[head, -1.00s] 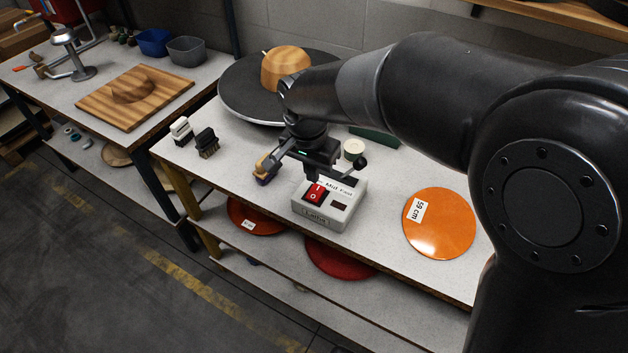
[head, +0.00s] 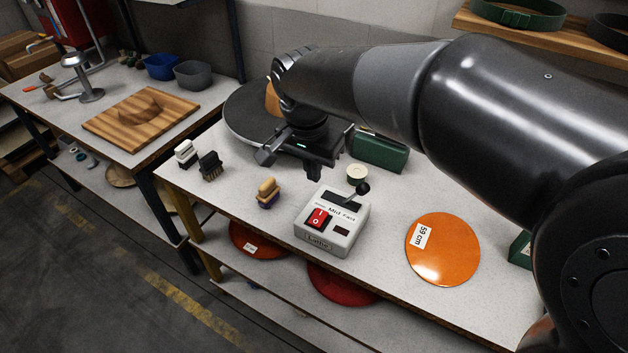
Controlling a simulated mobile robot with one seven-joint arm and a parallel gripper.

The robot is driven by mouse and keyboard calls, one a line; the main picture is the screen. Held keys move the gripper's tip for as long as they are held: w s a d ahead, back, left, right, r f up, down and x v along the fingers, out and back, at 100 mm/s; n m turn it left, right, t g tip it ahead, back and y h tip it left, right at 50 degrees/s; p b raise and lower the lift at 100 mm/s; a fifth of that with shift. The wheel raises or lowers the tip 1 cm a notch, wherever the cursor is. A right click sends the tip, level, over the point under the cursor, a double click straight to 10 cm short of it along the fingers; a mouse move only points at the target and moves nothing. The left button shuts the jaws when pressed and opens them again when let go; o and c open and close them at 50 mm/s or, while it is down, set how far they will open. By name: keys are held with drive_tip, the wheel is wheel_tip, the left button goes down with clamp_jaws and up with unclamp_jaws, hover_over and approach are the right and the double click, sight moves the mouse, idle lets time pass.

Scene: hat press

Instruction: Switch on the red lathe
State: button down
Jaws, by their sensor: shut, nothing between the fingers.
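A white control box (head: 343,240) labelled "Lathe" stands near the front edge of the table, with a red rocker switch (head: 319,218) marked I and O. Which side of the switch is pressed is too small to tell. A black-knobbed lever (head: 357,192) on its top stands by a speed label reading "Mid" and "Fast". My gripper (head: 314,174) is shut and empty, pointing down above the table behind the box, apart from the switch. A dark round disc (head: 243,115) with a wooden block (head: 272,98) on it stands behind, partly hidden by my arm.
A brush with a wooden grip (head: 268,193) stands left of the box, with white (head: 186,153) and black (head: 210,166) brushes farther left. A cream round piece (head: 357,174) and a green box (head: 380,152) are behind. An orange disc (head: 442,249) lies right.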

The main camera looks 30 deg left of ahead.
sight(321, 212)
drive_tip(key=shift+w, duration=0.35)
drive_tip(key=f, duration=0.4)
drive_tip(key=w+f, duration=0.1)
drive_tip(key=f, duration=0.4)
drive_tip(key=w+f, duration=0.1)
drive_tip(key=f, duration=0.3)
drive_tip(key=shift+w+f, duration=0.2)
drive_tip(key=shift+f, duration=0.2)
